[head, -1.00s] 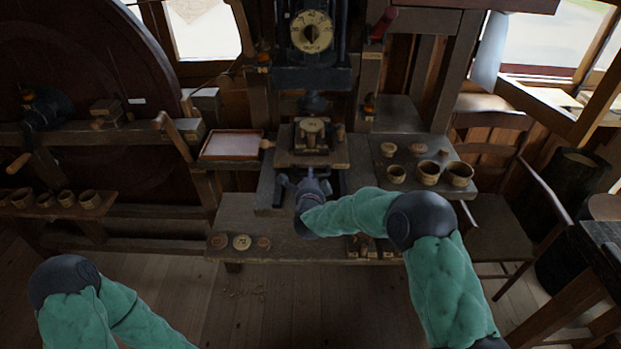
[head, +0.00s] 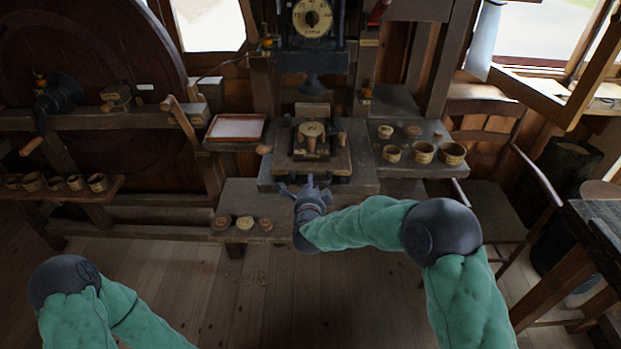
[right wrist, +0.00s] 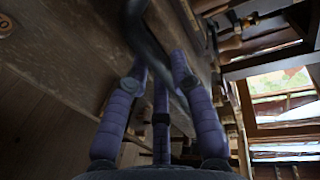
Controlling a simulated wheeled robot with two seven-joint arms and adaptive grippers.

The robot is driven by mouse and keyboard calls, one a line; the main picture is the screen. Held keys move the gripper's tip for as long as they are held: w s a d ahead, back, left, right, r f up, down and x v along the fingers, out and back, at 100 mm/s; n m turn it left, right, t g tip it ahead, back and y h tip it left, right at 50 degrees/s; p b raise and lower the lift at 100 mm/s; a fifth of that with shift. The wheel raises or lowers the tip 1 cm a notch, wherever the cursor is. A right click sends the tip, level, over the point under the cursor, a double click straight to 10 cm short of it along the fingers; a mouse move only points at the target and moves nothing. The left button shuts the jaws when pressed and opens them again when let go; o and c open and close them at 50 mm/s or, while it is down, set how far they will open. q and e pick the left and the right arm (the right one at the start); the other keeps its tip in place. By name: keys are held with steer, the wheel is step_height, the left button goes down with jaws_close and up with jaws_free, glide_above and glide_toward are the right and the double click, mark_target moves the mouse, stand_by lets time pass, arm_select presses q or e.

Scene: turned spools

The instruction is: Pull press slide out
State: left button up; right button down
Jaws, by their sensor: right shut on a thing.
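The press slide (head: 340,162) is a wooden platform carrying a round wooden piece (head: 311,130) in a dark holder. It sits in front of the dark press ram (head: 312,84), clear of being directly beneath it. My right gripper (head: 311,184) is at the slide's front edge. The right wrist view shows its purple fingers (right wrist: 160,68) shut around a dark curved handle bar (right wrist: 148,42). The gripper hides most of this handle in the head view. My left arm shows at the lower left, but its gripper is out of view.
A side shelf (head: 405,166) at right holds several wooden cups and discs. A low bench (head: 240,195) at left front carries 3 round pieces. A shallow tray (head: 236,128) stands left of the slide.

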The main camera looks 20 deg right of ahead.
steer(key=f+v, duration=0.1)
steer(key=v, duration=0.6)
steer(key=shift+s+f, duration=0.2)
steer(key=shift+f, duration=0.15)
steer(key=shift+a, duration=0.1)
steer(key=c, duration=1.3)
jaws_free()
steer(key=v, duration=1.2)
